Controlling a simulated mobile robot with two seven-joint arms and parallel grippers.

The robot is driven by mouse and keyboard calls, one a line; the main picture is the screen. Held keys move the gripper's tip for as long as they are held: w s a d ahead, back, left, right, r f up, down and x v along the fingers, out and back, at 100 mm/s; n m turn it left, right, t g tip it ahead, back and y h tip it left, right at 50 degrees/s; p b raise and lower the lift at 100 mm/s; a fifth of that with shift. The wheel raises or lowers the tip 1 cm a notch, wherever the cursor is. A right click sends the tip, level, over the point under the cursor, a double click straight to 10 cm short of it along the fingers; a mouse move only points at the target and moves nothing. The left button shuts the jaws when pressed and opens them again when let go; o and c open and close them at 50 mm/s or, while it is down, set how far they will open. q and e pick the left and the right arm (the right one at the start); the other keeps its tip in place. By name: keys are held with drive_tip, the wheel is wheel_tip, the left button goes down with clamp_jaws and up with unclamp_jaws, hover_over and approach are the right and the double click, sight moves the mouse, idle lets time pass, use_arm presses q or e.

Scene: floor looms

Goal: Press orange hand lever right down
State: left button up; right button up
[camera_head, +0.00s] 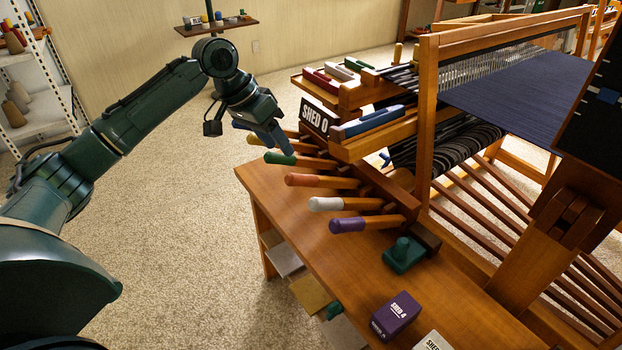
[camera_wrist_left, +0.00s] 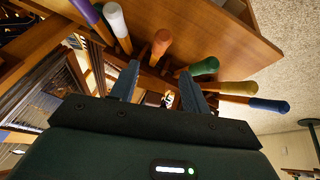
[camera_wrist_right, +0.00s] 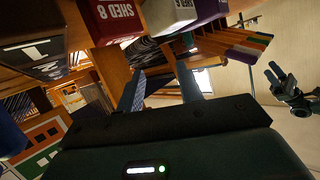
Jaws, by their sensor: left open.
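The orange hand lever (camera_head: 304,180) sticks out level from the left side of the loom, in a row between the green lever (camera_head: 280,158) and the white lever (camera_head: 331,204). It stands about in line with its neighbours. My left gripper (camera_head: 279,145) is above the far end of the row, apart from the orange grip. In the left wrist view the orange grip (camera_wrist_left: 161,42) shows beyond and between the spread fingers (camera_wrist_left: 158,88), with nothing held. My right gripper (camera_wrist_right: 160,88) shows only in its own wrist view, fingers apart and empty.
A purple lever (camera_head: 347,225) is nearest; yellow (camera_head: 254,140) and blue levers (camera_wrist_left: 268,104) are at the far end. A wooden bench (camera_head: 300,225) lies below, with a green knobbed block (camera_head: 404,255) and purple box (camera_head: 396,315). Carpet at left is clear.

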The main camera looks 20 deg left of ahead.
sight(302, 179)
use_arm(q)
drive_tip(key=b+x, duration=0.1)
drive_tip(key=x, duration=1.1)
drive_tip(key=shift+w+f+b, duration=0.1)
drive_tip(key=shift+f+b, duration=0.15)
drive_tip(key=shift+b, duration=0.1)
drive_tip(key=shift+c, duration=0.2)
clamp_jaws()
